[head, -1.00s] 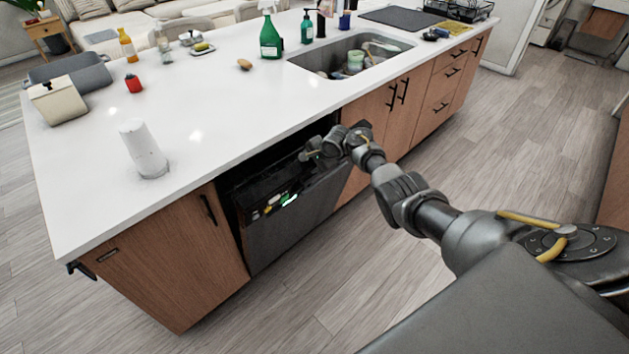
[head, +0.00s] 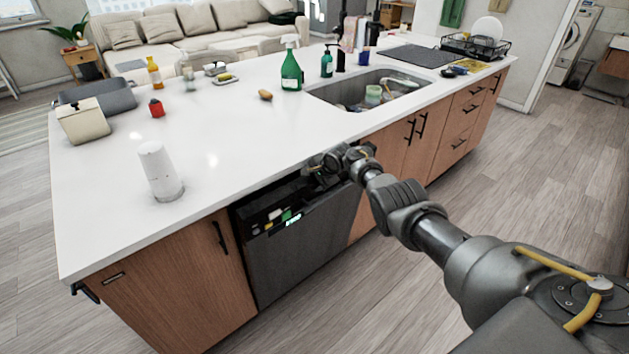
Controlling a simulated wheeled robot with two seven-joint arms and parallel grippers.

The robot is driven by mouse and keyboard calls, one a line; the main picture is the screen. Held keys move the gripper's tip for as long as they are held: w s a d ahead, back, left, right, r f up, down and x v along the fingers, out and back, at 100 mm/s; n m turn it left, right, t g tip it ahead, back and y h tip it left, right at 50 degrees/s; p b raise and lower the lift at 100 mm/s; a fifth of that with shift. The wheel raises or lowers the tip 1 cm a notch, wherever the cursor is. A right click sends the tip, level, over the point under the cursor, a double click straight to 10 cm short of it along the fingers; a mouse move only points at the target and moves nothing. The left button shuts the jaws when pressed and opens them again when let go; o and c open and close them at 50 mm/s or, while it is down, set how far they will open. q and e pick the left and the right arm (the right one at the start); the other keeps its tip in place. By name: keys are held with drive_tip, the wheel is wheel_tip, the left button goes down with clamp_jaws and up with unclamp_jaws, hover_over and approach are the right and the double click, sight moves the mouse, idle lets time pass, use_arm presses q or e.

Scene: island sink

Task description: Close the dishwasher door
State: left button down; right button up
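The dishwasher door (head: 305,244) is a dark grey panel under the island's white counter. It stands nearly upright, with its top edge tilted slightly out and a dark gap behind it. A control strip with a lit display (head: 293,220) shows along its top. My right arm reaches in from the right, and my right gripper (head: 318,168) is at the top right corner of the door, just below the counter edge. Its fingers are small and dark there, so I cannot tell whether they are open or whether they touch the door. My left gripper is not in view.
The white countertop (head: 225,130) overhangs just above the door. Wooden cabinets (head: 175,285) flank the dishwasher. A white cylinder (head: 160,172) stands near the counter's front edge, and a sink (head: 350,95) lies further right. The wooden floor (head: 400,300) in front is clear.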

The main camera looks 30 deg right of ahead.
drive_tip(key=shift+o, duration=0.5)
drive_tip(key=shift+d, duration=0.1)
drive_tip(key=shift+s+r+p, duration=0.25)
drive_tip(key=shift+r+p, duration=0.2)
drive_tip(key=shift+p, duration=0.15)
drive_tip(key=p+v, duration=0.4)
drive_tip(key=v, duration=0.5)
drive_tip(key=shift+s+r, duration=0.25)
drive_tip(key=shift+s, duration=0.1)
drive_tip(key=shift+c, duration=0.5)
